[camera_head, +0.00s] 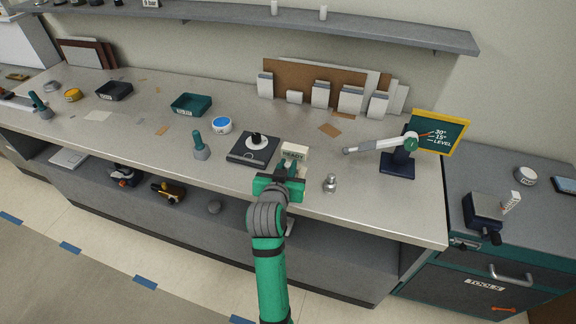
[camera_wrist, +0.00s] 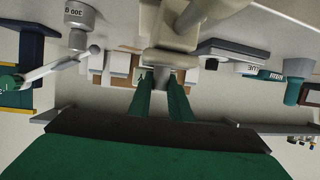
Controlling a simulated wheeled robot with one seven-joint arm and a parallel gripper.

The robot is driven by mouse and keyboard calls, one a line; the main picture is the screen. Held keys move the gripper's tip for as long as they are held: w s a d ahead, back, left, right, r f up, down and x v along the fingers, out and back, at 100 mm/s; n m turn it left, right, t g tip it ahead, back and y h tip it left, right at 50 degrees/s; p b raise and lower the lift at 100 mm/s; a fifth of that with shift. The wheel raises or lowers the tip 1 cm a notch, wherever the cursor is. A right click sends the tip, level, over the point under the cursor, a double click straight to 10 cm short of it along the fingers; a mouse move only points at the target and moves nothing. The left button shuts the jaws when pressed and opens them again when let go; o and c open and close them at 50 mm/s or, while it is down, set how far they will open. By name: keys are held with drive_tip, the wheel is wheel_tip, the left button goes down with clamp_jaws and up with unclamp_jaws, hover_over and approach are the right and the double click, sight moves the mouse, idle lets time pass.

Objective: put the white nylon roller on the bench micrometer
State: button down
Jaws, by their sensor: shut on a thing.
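My gripper (camera_head: 291,172) is at the front edge of the bench, just in front of a cream block marked READY (camera_head: 294,152). In the wrist view its two green fingers (camera_wrist: 161,82) are closed on a small pale grey piece (camera_wrist: 162,76), which looks like the white nylon roller in shade. In the head view the fingers hide this piece. The cream block, seen close in the wrist view (camera_wrist: 172,30), is right beyond the fingertips; contact cannot be told. It may be the bench micrometer, but no name shows on it.
A dark stand with a pale disc (camera_head: 240,155) is left of the cream block. A metal weight (camera_head: 330,184) is close on the right. A jointed arm on a dark base (camera_head: 398,167) stands farther right. The back boards and pale blocks (camera_head: 321,95) are clear of my gripper.

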drive_tip(key=shift+f, duration=0.15)
drive_tip(key=c, duration=1.6)
unclamp_jaws()
drive_tip(key=shift+c, duration=0.2)
drive_tip(key=shift+r, duration=0.2)
drive_tip(key=v, duration=1.2)
drive_tip(key=shift+f, duration=0.1)
